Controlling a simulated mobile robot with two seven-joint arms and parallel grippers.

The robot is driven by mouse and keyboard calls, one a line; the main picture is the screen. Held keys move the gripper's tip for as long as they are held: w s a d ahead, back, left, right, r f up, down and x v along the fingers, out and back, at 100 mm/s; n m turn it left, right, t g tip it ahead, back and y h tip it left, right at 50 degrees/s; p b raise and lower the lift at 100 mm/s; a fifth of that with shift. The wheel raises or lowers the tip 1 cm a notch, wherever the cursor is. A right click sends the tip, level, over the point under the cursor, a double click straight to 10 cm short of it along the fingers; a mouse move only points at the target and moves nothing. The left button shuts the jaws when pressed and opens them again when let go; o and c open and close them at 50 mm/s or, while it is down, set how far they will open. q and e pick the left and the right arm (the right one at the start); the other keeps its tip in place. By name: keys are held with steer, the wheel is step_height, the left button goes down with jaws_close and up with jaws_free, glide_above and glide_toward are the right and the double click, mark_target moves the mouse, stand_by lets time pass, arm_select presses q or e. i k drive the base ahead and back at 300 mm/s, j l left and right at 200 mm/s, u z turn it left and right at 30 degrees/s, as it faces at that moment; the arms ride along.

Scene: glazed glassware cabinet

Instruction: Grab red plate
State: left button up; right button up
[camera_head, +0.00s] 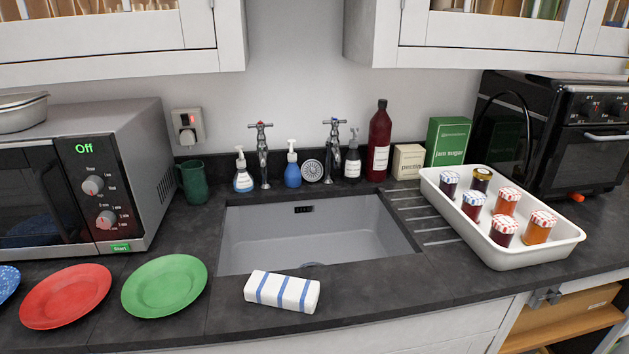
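The red plate (66,296) lies flat on the dark worktop at the lower left, in front of the microwave. It sits between a green plate on its right and a blue speckled plate on its left. Nothing covers the red plate. Neither of my grippers shows in the head view.
The green plate (164,285) is close beside the red one. The blue plate (7,281) is cut by the left edge. A microwave (115,175) stands behind. A striped cloth (282,291) lies before the sink (310,240). A white tray (535,252) holds several jars.

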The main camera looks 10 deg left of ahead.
mark_target(67, 295)
steer(key=k+u, duration=0.15)
steer(key=u, duration=1.4)
